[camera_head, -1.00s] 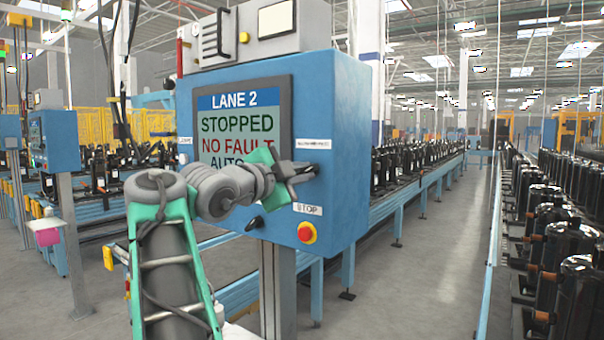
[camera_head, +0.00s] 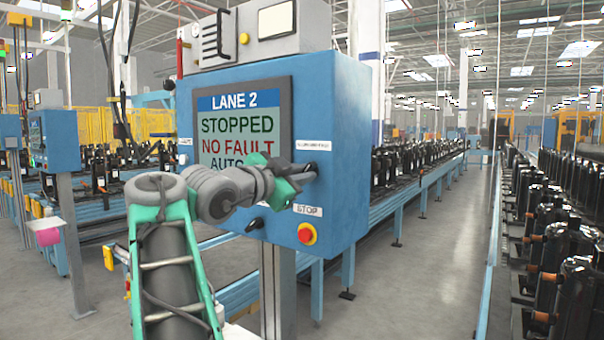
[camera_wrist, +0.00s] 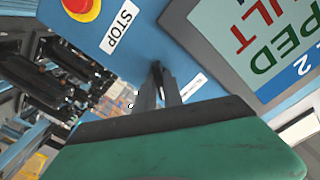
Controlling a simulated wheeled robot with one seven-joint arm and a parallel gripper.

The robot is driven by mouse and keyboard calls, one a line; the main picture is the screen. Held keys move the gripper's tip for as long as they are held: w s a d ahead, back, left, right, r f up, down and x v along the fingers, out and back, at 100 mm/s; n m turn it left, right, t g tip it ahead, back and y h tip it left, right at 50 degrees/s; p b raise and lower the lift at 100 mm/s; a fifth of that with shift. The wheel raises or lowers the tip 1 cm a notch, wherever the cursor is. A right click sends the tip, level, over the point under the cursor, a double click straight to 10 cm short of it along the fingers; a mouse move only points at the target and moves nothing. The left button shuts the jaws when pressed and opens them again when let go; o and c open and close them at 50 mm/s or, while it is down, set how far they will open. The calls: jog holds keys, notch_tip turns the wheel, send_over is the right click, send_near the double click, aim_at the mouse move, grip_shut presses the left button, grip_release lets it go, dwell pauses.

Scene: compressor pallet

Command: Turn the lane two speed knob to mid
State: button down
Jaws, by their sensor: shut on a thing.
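The blue lane two panel (camera_head: 340,130) carries a screen (camera_head: 240,125) reading LANE 2, STOPPED, NO FAULT. My gripper (camera_head: 307,172) is at the panel's front, right of the screen and below a white label. In the wrist view my gripper (camera_wrist: 160,95) is shut on a small dark knob (camera_wrist: 157,68) on the blue face. The knob is mostly hidden by the fingers, and its pointer setting cannot be read. A second dark knob (camera_head: 254,224) sits lower left, below the screen.
Conveyor lines with black compressors (camera_head: 405,165) run behind and to the right. The aisle floor is clear.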

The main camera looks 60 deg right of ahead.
jog(key=shift+n+p, duration=0.95)
jog(key=shift+n, duration=2.65)
jog(key=shift+f, duration=0.1)
jog(key=c, duration=1.5)
grip_release()
jog(key=shift+o, duration=0.2)
